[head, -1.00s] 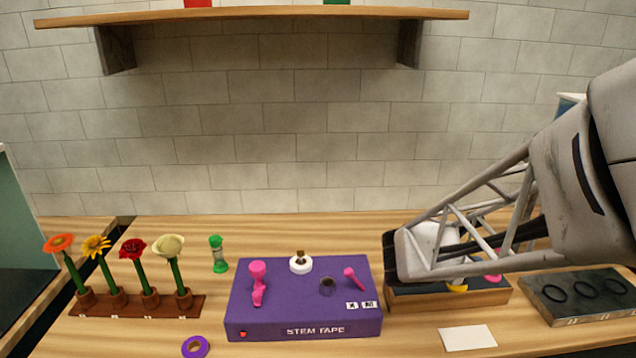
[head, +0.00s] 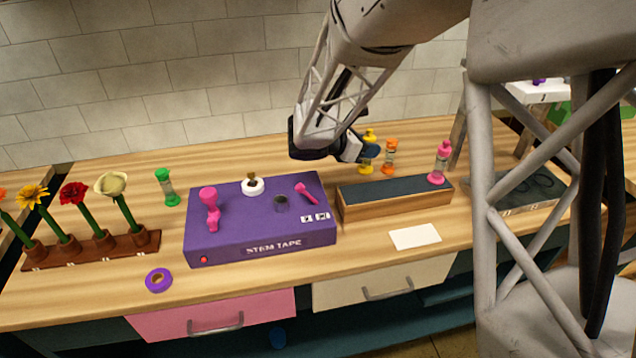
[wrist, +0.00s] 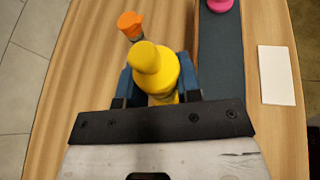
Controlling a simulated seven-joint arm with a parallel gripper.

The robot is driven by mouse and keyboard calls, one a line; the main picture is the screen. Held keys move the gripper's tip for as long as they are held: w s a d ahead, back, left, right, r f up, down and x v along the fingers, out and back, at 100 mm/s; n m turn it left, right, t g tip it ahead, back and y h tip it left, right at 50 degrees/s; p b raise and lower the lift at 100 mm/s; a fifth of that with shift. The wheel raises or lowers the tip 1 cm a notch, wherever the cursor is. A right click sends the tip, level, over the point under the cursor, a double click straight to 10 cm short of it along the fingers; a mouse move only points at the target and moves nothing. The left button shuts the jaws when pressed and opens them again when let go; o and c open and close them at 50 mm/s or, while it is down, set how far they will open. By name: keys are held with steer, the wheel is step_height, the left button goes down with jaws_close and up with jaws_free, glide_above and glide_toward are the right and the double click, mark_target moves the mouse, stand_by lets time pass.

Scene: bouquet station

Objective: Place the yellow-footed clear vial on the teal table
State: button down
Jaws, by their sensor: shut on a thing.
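The yellow-footed clear vial (head: 366,168) is upright behind the wooden box, with a yellow cap and yellow foot. My gripper (head: 366,151) is shut on it. In the wrist view the yellow vial (wrist: 154,64) is between the blue fingers of my gripper (wrist: 160,84), seen from above. Its clear middle is mostly hidden by the fingers. I cannot tell whether its foot touches the wooden counter. I cannot make out the teal table in the current views.
An orange vial (head: 390,157) stands close to the right of the yellow one. A pink vial (head: 440,163) stands on the dark-topped wooden box (head: 365,207). The purple stem tape box (head: 255,240) is left. A white card (head: 414,237) lies in front.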

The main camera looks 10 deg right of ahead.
steer(key=shift+w+a+f+m+g, duration=0.1)
steer(key=shift+w+a+f, duration=0.15)
steer(key=shift+w, duration=0.2)
steer(key=shift+w+a+f+m+g, duration=0.1)
steer(key=shift+w+a+f, duration=0.15)
steer(key=shift+w, duration=0.25)
steer(key=shift+w+a+f+m+g, duration=0.15)
steer(key=shift+w+f, duration=0.15)
steer(key=shift+w, duration=0.15)
steer(key=w+d+f, duration=0.1)
steer(key=w+d, duration=0.1)
steer(key=w, duration=1.4)
steer(key=shift+d+f, duration=0.15)
steer(key=shift+f, duration=0.1)
steer(key=shift+s+f, duration=0.1)
steer(key=shift+f, duration=1.65)
steer(key=shift+f, duration=0.15)
steer(key=c, duration=0.8)
jaws_free()
